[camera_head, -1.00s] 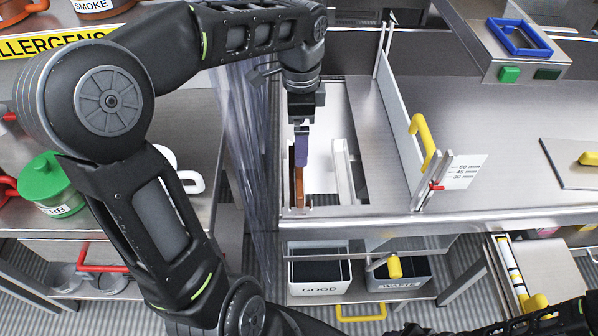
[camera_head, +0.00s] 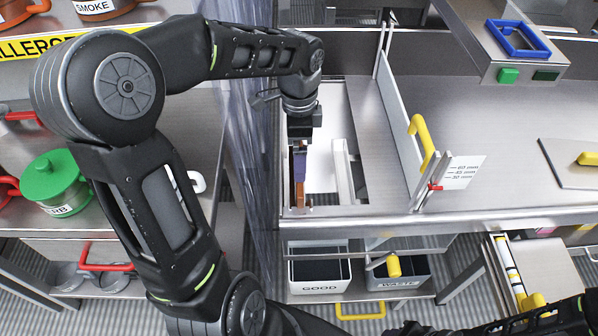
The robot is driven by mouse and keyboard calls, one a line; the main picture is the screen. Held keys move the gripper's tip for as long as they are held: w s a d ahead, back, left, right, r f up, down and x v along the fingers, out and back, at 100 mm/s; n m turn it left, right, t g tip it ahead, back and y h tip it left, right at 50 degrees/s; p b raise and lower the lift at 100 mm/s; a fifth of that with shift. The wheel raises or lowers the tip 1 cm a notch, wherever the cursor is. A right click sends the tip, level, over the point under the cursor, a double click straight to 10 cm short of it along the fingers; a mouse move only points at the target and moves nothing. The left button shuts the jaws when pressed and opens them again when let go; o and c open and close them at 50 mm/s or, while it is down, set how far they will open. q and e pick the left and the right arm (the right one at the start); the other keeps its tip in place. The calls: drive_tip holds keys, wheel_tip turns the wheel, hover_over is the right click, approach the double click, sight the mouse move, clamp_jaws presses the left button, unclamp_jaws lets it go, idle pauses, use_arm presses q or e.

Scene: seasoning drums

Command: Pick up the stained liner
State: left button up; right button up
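My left gripper (camera_head: 299,152) points down over the recessed white-floored bay at the left end of the steel counter. A purple-blue piece shows at its tip, just above a narrow upright orange-brown strip (camera_head: 299,194) by the bay's left side. I cannot tell whether the gripper touches the strip, or whether its fingers are open or shut. The bay's white floor (camera_head: 321,165) shows to the right of the gripper. I cannot make out a stained liner for certain. My dark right arm crosses the bottom right corner; its gripper is not visible.
A white divider (camera_head: 342,172) stands right of the gripper, and a panel with a yellow handle (camera_head: 420,140) farther right. Bins marked GOOD (camera_head: 320,288) and WASTE (camera_head: 397,283) sit below. A clear strip curtain (camera_head: 250,150) hangs to the left.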

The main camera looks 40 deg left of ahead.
use_arm(q)
drive_tip(key=shift+c, duration=0.3)
drive_tip(key=c, duration=1.7)
drive_tip(key=shift+r, duration=0.2)
drive_tip(key=shift+c, duration=0.2)
wheel_tip(320, 180, up, 10)
drive_tip(key=shift+f+b, duration=0.1)
drive_tip(key=shift+b, duration=0.2)
